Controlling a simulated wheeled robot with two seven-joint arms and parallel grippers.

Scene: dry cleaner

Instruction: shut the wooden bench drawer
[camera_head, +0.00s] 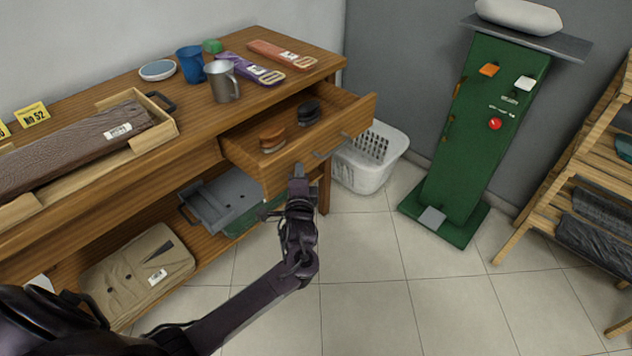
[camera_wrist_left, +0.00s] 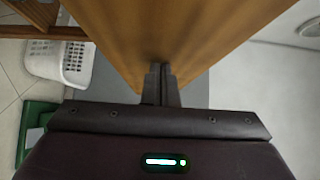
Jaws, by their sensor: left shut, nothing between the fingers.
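The wooden bench drawer (camera_head: 345,131) is pulled out from the bench. Two brushes lie in it, a brown one (camera_head: 272,139) and a dark one (camera_head: 308,112). My right gripper is not in view.
The bench top (camera_head: 190,112) holds a blue cup (camera_head: 190,64), a metal mug (camera_head: 221,82) and a wooden tray (camera_head: 160,132). A white basket (camera_head: 366,172) stands right of the drawer. A green pedestal (camera_head: 480,140) is farther right. The floor in front is clear.

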